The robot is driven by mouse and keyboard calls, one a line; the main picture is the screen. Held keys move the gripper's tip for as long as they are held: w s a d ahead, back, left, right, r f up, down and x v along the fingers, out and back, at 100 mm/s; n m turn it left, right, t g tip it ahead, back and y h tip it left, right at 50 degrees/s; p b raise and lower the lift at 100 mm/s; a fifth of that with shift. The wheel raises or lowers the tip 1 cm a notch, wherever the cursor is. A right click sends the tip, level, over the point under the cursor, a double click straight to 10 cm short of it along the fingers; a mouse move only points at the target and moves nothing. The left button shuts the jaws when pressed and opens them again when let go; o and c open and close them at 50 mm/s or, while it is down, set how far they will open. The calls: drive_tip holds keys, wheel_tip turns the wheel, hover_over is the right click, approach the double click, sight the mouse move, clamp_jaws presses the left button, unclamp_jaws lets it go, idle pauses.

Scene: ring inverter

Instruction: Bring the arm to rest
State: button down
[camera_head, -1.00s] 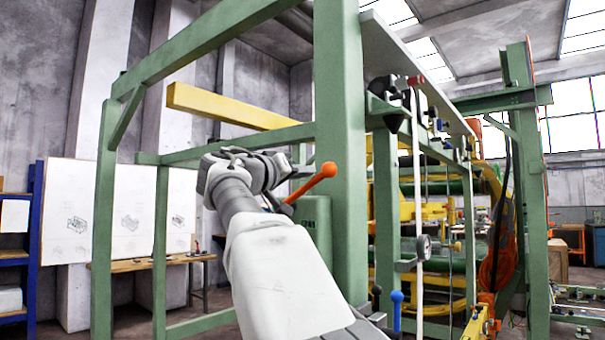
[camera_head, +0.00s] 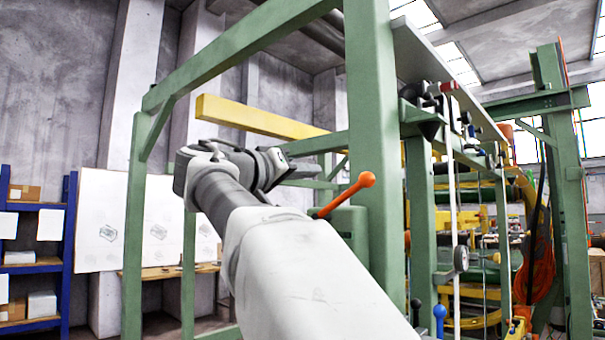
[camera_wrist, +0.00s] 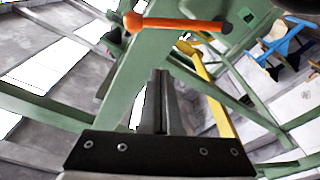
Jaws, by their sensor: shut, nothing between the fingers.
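My arm (camera_head: 290,265) rises from the bottom of the head view and bends at a dark grey wrist. My gripper (camera_head: 318,168) points right there, in front of the green frame; its fingertips are small in this view. In the wrist view my gripper (camera_wrist: 160,75) shows two dark fingers side by side, closed together with nothing between them. The fingers point toward the green beams; I cannot tell the exact gap to them.
A green steel frame (camera_head: 371,130) stands close to my arm, with an orange-knobbed lever (camera_head: 345,193) beside it. The lever also shows in the wrist view (camera_wrist: 175,24). A yellow beam (camera_head: 260,118) lies behind. Blue shelves (camera_head: 70,240) and white boards (camera_head: 100,220) stand at left.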

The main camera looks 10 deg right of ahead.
idle(0.4)
drive_tip(key=s+d+f+n+g+y, duration=0.1)
drive_tip(key=s+d+f+y, duration=0.15)
drive_tip(key=f, duration=0.35)
drive_tip(key=s+d+f+n+g+y, duration=0.1)
drive_tip(key=s+d+f+y, duration=0.15)
drive_tip(key=f, duration=0.45)
drive_tip(key=s+d+f+n+g+y, duration=0.1)
drive_tip(key=s+d+f+n+y, duration=0.1)
drive_tip(key=d+f, duration=0.3)
drive_tip(key=s+a+f+g+y, duration=0.2)
drive_tip(key=s+a+f+y, duration=0.25)
drive_tip(key=s+f, duration=0.85)
drive_tip(key=s+a+f+g+y, duration=0.25)
drive_tip(key=s+a+f, duration=0.25)
drive_tip(key=s+f, duration=0.8)
drive_tip(key=w+r+p, duration=0.2)
drive_tip(key=r+p, duration=0.7)
drive_tip(key=p, duration=0.1)
drive_tip(key=w+r+p, duration=0.1)
drive_tip(key=r+p, duration=0.8)
drive_tip(key=p, duration=0.2)
drive_tip(key=shift+w+d+r+n+t+y, duration=0.2)
drive_tip(key=shift+w+r+n+t+y, duration=0.1)
drive_tip(key=shift+w+t+y, duration=0.1)
